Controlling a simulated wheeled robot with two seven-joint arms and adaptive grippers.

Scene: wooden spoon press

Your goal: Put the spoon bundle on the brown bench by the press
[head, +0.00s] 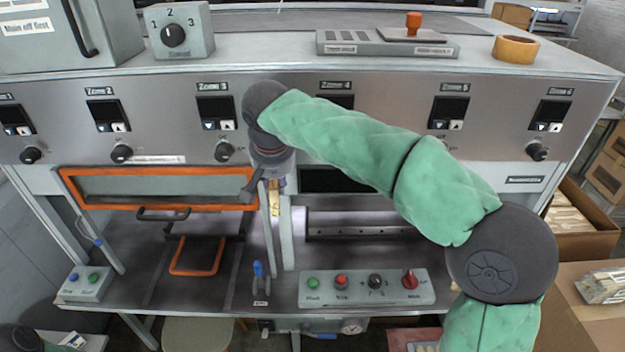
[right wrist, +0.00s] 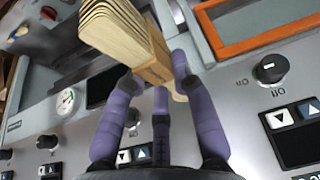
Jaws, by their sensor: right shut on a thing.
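My right gripper (head: 277,184) hangs pointing down in front of the grey press (head: 380,110), at the end of my green-sleeved arm. It is shut on the spoon bundle (right wrist: 122,30), a fanned stack of pale wooden pieces. In the right wrist view the purple fingers (right wrist: 158,88) close around the bundle's narrow part. In the head view only a small part of the bundle (head: 274,200) shows, below the gripper and beside upright grey bars. A reddish-brown surface (head: 400,334) shows at the bottom edge; I cannot tell whether it is the brown bench.
An orange-framed window (head: 160,187) is left of the gripper. A button panel (head: 367,289) and a blue-tipped lever (head: 258,268) stand at the front. Cardboard boxes (head: 590,310) are at right, with wooden pieces (head: 603,286) on one. A stool (head: 198,334) stands below.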

